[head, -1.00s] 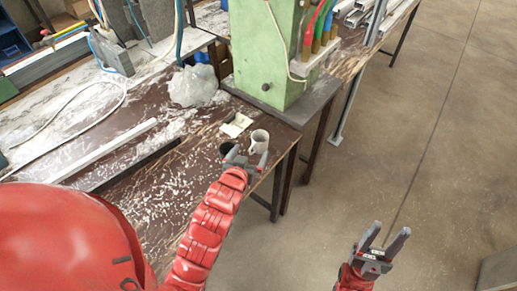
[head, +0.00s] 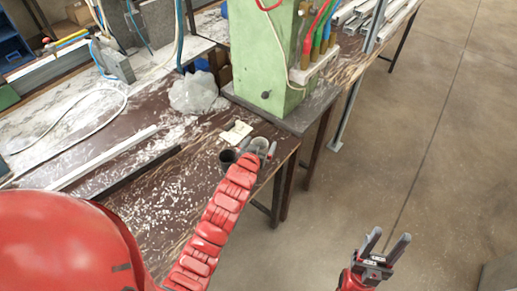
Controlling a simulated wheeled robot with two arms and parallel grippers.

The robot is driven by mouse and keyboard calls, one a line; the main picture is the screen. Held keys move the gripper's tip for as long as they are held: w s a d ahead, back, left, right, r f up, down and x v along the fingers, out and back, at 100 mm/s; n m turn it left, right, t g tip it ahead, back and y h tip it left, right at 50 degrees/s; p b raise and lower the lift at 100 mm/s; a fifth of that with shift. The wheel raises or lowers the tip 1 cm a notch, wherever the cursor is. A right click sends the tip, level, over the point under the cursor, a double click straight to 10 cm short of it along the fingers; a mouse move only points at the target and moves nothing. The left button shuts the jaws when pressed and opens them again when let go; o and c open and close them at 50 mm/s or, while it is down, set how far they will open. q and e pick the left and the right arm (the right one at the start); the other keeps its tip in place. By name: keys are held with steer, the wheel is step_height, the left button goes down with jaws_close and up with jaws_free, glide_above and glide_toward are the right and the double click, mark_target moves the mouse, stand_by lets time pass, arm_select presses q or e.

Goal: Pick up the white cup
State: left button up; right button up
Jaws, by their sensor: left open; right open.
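The white cup (head: 260,146) stands on the dark, worn bench top near its right corner. My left gripper (head: 258,149) is at the cup, its open fingers showing on the left and right of it. The fingers partly hide the cup, and I cannot tell whether they touch it. A dark cup (head: 227,159) stands just left of the white cup, close to my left gripper. My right gripper (head: 385,246) is open and empty, over the floor to the right of the bench.
A pale crumpled paper (head: 236,132) lies just behind the cups. A clear plastic bag (head: 194,92) and a green machine column (head: 268,55) stand further back. A long pale profile (head: 102,158) lies on the bench at left. The floor (head: 440,140) at right is clear.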

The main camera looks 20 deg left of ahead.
arm_select(q)
steer(key=shift+x, duration=1.05)
steer(key=c, duration=1.5)
steer(key=shift+c, duration=0.2)
steer(key=shift+r, duration=0.15)
